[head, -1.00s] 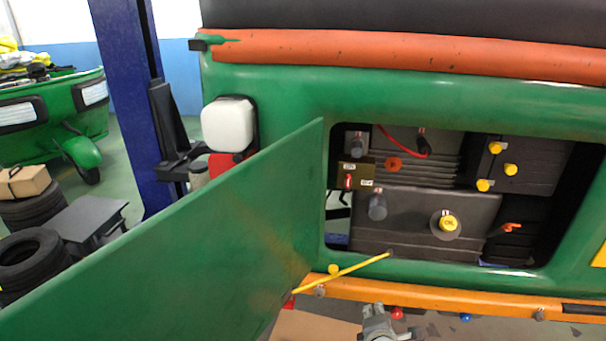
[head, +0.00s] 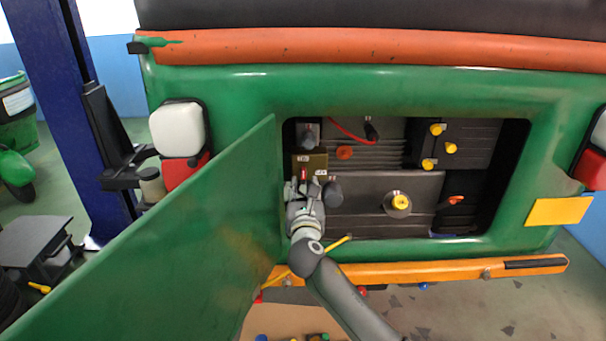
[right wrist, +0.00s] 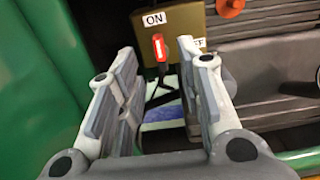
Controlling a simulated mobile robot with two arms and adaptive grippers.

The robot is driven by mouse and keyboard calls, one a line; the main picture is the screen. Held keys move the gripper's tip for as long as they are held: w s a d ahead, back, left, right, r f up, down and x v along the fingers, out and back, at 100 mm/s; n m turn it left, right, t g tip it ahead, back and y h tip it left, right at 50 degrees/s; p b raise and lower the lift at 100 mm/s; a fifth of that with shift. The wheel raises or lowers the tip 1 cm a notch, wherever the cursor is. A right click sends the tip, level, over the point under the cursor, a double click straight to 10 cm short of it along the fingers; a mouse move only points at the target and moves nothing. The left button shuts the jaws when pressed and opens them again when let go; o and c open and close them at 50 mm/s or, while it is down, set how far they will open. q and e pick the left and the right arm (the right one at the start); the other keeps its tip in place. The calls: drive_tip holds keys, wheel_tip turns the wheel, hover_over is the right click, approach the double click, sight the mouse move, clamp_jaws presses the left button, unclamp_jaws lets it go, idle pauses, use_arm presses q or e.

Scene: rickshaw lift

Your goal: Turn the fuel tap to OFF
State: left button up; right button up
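The fuel tap is a small red lever (right wrist: 159,48) on an olive plate (head: 317,161) at the left end of the engine bay. In the right wrist view, the lever stands nearly upright, below the ON label (right wrist: 154,19). The OFF label (right wrist: 199,43) is to its right, partly hidden by a finger. My right gripper (head: 306,186) is at the bay's left edge, just below the plate. In the right wrist view, its fingers (right wrist: 158,72) are spread, with the lever showing between and beyond them. I see no contact with it. My left gripper is out of view.
The open green door (head: 170,250) stands close on the left of my right gripper. A grey knob (head: 333,194) is close on its right. A yellow rod (head: 338,243) and the orange bumper (head: 430,271) lie below. A yellow cap (head: 400,202) is farther right.

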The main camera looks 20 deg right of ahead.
sight(303, 173)
drive_tip(key=shift+x, duration=3.7)
clamp_jaws()
